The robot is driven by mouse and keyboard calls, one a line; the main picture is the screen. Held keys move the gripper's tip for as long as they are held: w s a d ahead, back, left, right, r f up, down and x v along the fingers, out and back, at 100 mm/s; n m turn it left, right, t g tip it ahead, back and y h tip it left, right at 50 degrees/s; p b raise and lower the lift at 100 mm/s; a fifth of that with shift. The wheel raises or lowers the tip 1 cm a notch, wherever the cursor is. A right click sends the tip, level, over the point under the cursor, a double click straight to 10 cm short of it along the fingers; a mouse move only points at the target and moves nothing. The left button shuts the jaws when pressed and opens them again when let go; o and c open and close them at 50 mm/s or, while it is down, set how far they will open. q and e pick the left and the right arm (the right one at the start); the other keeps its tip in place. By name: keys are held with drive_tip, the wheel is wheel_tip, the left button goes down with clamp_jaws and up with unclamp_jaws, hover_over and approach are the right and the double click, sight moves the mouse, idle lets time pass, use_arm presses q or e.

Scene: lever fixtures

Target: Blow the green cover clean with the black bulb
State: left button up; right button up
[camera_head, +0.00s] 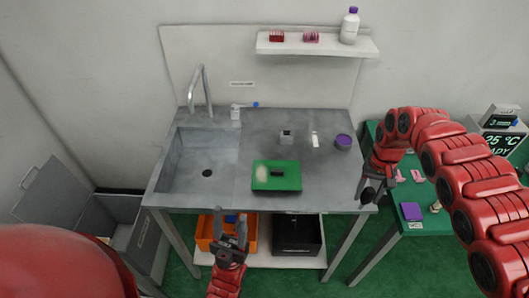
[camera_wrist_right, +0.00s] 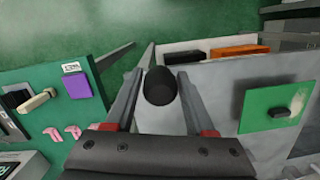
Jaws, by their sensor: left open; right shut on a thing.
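The green cover (camera_head: 262,186) lies flat on the grey counter, with a black handle (camera_head: 278,173) in its middle. A pale dusty patch (camera_head: 262,173) covers its left part. In the right wrist view the green cover (camera_wrist_right: 258,112) is at the right, apart from my gripper. My right gripper (camera_head: 371,190) is at the counter's right front corner, shut on the black bulb (camera_wrist_right: 160,87). The bulb's far end is hard to make out. My left gripper (camera_head: 231,228) is open and empty, in front of the counter's front edge, left of the cover.
A sink (camera_head: 190,160) with a tap fills the counter's left. A small grey box (camera_head: 286,136), a white item (camera_head: 315,139) and a purple-topped pot (camera_head: 343,142) stand behind the cover. Orange (camera_head: 262,236) and black (camera_head: 297,236) bins sit below. A green table (camera_head: 430,222) is at right.

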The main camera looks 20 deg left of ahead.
drive_tip(key=a+r+n+t+y+p, duration=0.1)
drive_tip(key=a+r+p, duration=0.2)
drive_tip(key=a, duration=0.7)
drive_tip(key=a+r+n+p, duration=0.2)
drive_tip(key=a+r+p, duration=0.15)
drive_tip(key=a, duration=0.55)
drive_tip(key=a+r+n+t+y+p, duration=0.1)
drive_tip(key=a+r+p, duration=0.25)
drive_tip(key=a, duration=0.65)
drive_tip(key=f+b, duration=0.2)
drive_tip(key=f, duration=0.1)
drive_tip(key=a+f+b, duration=0.1)
drive_tip(key=b, duration=0.1)
drive_tip(key=shift+w+a+f, duration=0.1)
drive_tip(key=shift+w+f, duration=0.1)
drive_tip(key=shift+w, duration=0.2)
drive_tip(key=o, duration=0.8)
drive_tip(key=shift+c, duration=0.6)
